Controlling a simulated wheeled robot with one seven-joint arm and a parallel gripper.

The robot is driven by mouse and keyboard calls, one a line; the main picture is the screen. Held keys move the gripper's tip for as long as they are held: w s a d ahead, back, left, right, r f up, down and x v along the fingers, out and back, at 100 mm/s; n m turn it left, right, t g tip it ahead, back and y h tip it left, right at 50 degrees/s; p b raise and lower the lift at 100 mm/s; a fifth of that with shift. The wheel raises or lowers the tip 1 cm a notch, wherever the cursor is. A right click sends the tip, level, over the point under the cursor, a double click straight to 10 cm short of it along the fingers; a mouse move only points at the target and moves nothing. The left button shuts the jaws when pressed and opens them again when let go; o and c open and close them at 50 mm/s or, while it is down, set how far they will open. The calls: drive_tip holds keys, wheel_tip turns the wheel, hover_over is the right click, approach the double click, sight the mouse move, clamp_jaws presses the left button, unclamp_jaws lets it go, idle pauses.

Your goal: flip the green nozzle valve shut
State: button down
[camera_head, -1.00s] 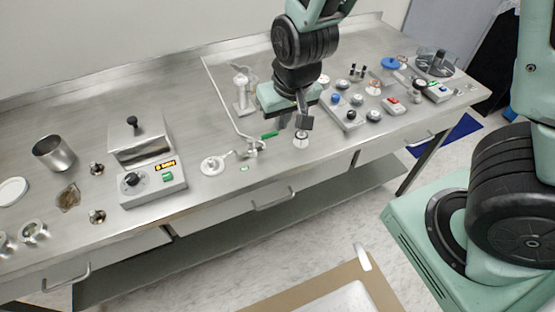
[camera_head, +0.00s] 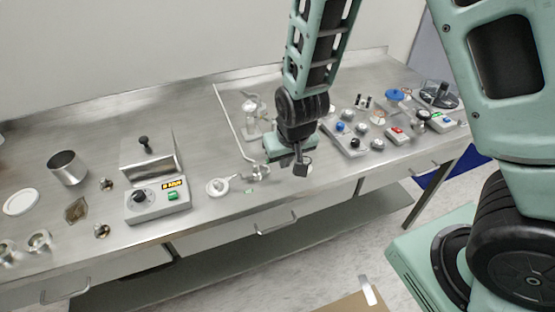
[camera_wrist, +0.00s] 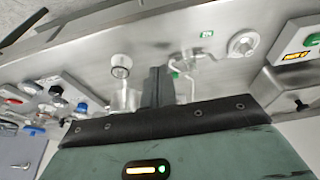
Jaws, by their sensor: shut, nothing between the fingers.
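The green valve handle (camera_wrist: 175,74) shows as a small green piece in the wrist view, close beside my fingers, at the thin metal nozzle pipe (camera_wrist: 205,66). In the head view my gripper hides the handle, while the pipe's lower end (camera_head: 250,168) shows just left of my gripper. My gripper (camera_head: 303,166) points down at the bench front, fingers shut and empty; it also shows in the wrist view (camera_wrist: 158,84). I cannot tell whether a finger touches the handle. A small green label (camera_head: 250,191) lies on the bench below the pipe.
A box with a dial and display (camera_head: 155,200) is further left. A panel of knobs (camera_head: 345,138) is to the right.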

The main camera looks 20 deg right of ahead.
drive_tip(key=x, duration=0.4)
drive_tip(key=shift+w+f+p, duration=0.1)
drive_tip(key=shift+f+p, duration=0.1)
drive_tip(key=shift+p, duration=0.15)
drive_tip(key=shift+w+p, duration=0.55)
drive_tip(key=shift+w, duration=0.65)
drive_tip(key=shift+w+f, duration=0.25)
drive_tip(key=shift+w, duration=0.4)
